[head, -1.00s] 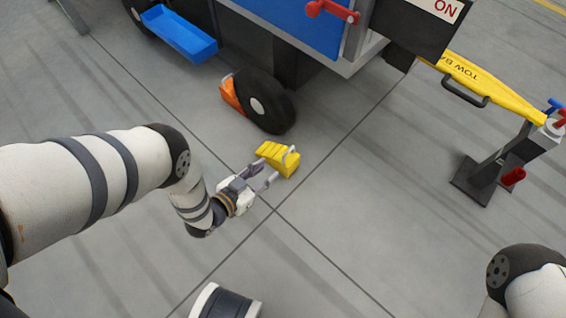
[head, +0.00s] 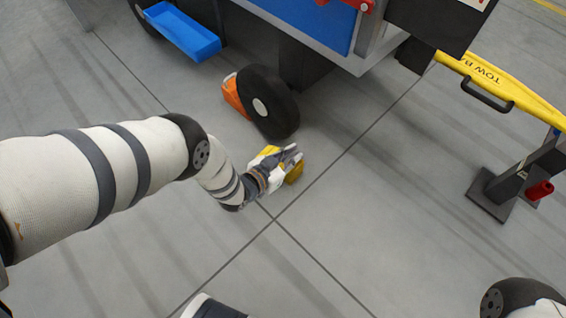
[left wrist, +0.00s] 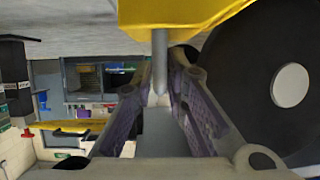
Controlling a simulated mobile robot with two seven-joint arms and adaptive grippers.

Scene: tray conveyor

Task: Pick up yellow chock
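The yellow chock (head: 294,173) is on or close to the floor beside the cart's black wheel, partly hidden by my left gripper (head: 294,156). In the left wrist view the chock (left wrist: 185,12) fills the top edge, and its grey handle bar (left wrist: 160,62) runs down between the fingertips. The left fingers (left wrist: 161,92) have come together on this bar. I cannot tell if the chock is clear of the floor. My right gripper is not in view; only part of my right arm shows at the lower right.
An orange chock (head: 233,96) stands against the black wheel (head: 268,103) of the cart. A blue tray (head: 182,32) is at the upper left. The yellow tow bar (head: 505,87) and its stand are at the right. The floor in front is clear.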

